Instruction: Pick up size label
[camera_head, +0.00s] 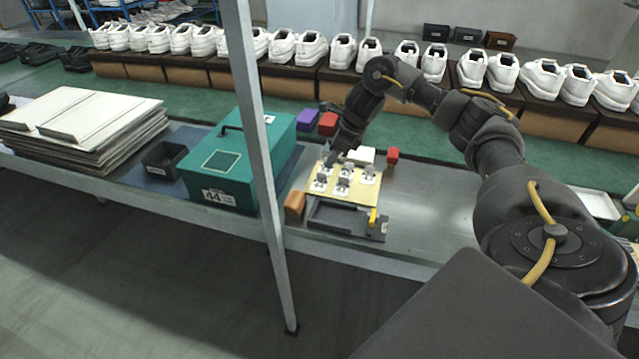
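Several small white size labels (343,190) with dark marks stand in rows on a tan board (311,181), which rests on a grey holder on the bench. My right arm reaches in from the right, and its gripper (331,158) points down at the back left edge of the board, close to the back row of labels. The fingers are small and dark here, so I cannot tell whether they are open or shut, or whether they touch a label. My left gripper is not in view.
A teal shoe box (222,172) marked 44 stands left of a grey post (262,150). A black tray (163,158) and stacked white sheets (85,115) lie farther left. White shoes (310,48) line the back.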

